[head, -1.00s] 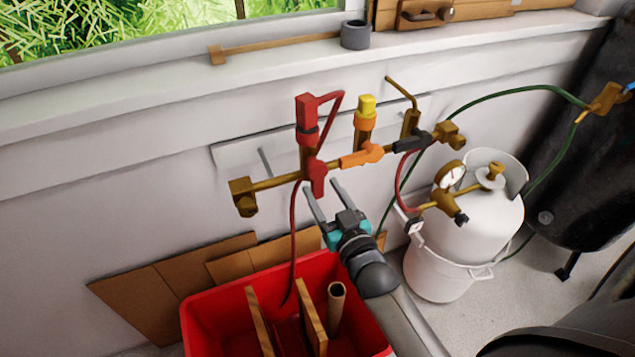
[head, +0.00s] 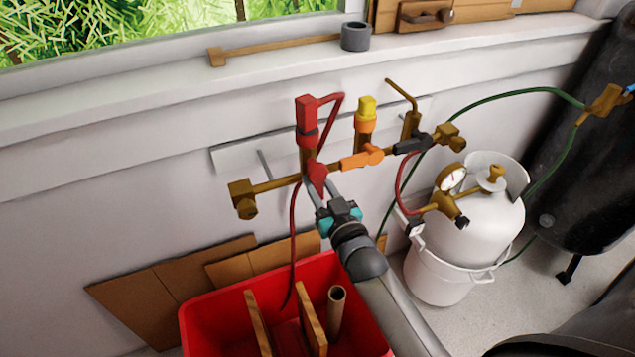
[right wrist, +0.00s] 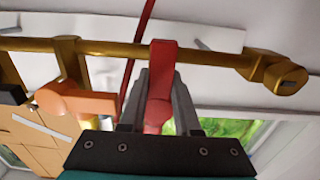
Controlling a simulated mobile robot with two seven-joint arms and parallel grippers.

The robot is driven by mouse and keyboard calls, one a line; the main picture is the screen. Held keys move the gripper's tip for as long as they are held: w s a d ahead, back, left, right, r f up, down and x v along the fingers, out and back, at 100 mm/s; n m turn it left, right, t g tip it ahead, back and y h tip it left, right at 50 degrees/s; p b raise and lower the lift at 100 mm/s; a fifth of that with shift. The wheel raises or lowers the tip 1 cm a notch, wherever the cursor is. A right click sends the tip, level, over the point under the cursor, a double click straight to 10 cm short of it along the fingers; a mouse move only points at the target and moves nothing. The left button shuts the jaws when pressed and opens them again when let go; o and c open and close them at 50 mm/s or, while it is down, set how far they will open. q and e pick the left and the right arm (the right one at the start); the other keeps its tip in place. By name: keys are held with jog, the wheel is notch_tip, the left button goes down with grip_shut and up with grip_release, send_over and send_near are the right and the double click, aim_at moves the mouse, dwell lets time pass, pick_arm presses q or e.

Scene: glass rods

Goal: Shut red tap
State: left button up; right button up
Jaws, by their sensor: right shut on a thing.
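The red tap (head: 317,175) is a red handle on the brass pipe, below the upright red fitting (head: 306,113). In the right wrist view the red tap (right wrist: 161,75) stands between the two grey fingers. My right gripper (head: 316,199) has come up from below and is shut on the red tap handle. The fingers also show in the right wrist view (right wrist: 159,105), one on each side of the handle. The fingers hide part of the handle. My left gripper is not in view.
An orange tap (head: 362,157) and a black tap (head: 411,144) sit on the same pipe to the right. A thin red hose (head: 293,240) hangs down. A red crate (head: 215,303) stands below, and a white gas cylinder (head: 482,225) with a gauge stands to the right.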

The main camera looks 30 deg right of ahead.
grip_shut()
dwell(0.9)
